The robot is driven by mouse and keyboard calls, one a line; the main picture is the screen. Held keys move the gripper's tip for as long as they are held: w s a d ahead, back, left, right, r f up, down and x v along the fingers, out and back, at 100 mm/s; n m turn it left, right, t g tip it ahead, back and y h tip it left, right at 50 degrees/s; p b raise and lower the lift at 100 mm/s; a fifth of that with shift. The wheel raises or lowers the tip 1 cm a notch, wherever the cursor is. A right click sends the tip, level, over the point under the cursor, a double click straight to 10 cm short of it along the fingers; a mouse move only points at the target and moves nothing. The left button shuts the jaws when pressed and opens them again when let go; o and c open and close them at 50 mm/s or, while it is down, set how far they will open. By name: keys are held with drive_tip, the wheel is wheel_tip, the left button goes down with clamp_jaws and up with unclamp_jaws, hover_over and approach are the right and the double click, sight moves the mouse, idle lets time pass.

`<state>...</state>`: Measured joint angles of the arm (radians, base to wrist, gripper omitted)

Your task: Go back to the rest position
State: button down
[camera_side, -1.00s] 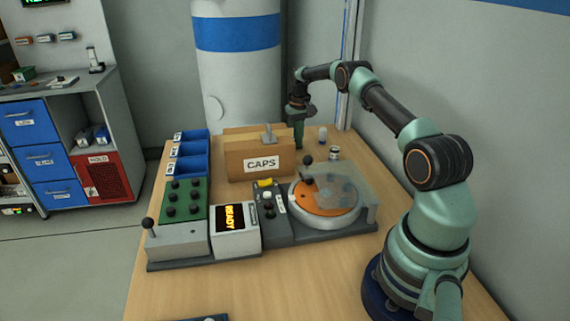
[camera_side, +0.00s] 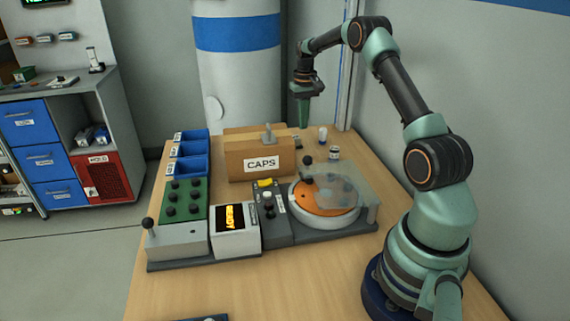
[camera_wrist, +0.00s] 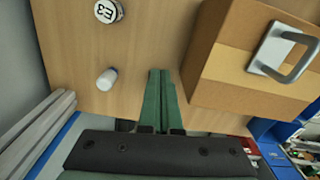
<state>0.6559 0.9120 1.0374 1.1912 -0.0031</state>
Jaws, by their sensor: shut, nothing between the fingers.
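My gripper (camera_side: 303,122) is shut and empty, pointing down in the air above the far part of the table, behind and right of the CAPS box (camera_side: 260,160). In the wrist view the two green fingers (camera_wrist: 158,75) lie together with nothing between them. The cardboard box (camera_wrist: 250,55) with its grey handle is beside them on the right.
A small white-capped vial (camera_side: 322,134) and a jar (camera_side: 334,153) stand at the table's far right; the wrist view shows the jar labelled E3 (camera_wrist: 108,11) and the vial (camera_wrist: 107,79). The control station with a READY display (camera_side: 234,217) and the orange turntable (camera_side: 322,198) occupy the middle. Blue bins (camera_side: 188,164) stand left.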

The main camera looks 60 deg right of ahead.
drive_tip(key=s+a+r+n+t, duration=0.2)
drive_tip(key=a+r+n, duration=0.1)
drive_tip(key=a+r, duration=1.35)
drive_tip(key=s+a+f+n+t, duration=0.1)
drive_tip(key=s+a+n+t, duration=0.2)
drive_tip(key=s+a, duration=1)
drive_tip(key=a+n, duration=0.1)
drive_tip(key=a, duration=0.3)
drive_tip(key=shift+f+t, duration=0.25)
drive_tip(key=shift+t, duration=0.05)
